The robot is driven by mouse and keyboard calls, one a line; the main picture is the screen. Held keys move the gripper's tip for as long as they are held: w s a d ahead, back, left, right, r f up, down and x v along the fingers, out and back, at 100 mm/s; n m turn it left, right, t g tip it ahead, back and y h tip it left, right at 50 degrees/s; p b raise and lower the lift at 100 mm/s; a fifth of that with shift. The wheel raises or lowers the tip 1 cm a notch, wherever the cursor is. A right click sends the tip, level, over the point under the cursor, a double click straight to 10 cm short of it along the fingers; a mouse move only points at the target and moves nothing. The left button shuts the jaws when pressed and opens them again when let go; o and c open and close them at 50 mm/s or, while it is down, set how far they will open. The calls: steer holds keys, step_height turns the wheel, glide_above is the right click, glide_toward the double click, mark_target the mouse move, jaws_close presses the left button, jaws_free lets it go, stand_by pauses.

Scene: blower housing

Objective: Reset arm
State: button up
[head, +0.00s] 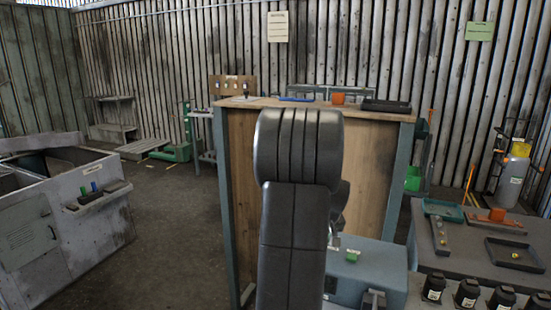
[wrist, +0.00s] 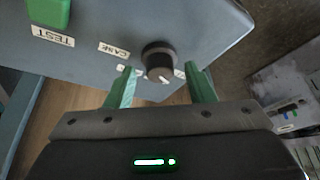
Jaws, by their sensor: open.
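My gripper (wrist: 160,72) is open in the wrist view, with its two green fingers apart. A dark round knob (wrist: 158,58) with a white pointer mark shows between the fingertips, on a blue-grey box (wrist: 105,22). I cannot tell whether the fingers touch the knob. Nothing is seen held. In the head view my dark arm stands upright in the middle, and my gripper is hidden behind it. The blue-grey box (head: 378,262) with a green button (head: 351,255) sits to the right of my arm.
The green button also shows in the wrist view (wrist: 48,12), beside a TEST label (wrist: 53,35). A wooden-panelled bench (head: 375,160) stands behind my arm. A grey table (head: 470,268) with trays and black containers is at right. A grey cabinet (head: 60,225) is at left, with open floor between.

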steer(key=shift+a+m+h+p, duration=0.15)
steer(key=shift+m+h+p, duration=0.4)
steer(key=shift+m, duration=1.15)
steer(key=shift+m+h+b, duration=0.35)
steer(key=shift+m+h, duration=0.2)
steer(key=shift+m, duration=0.55)
steer(key=shift+m, duration=0.3)
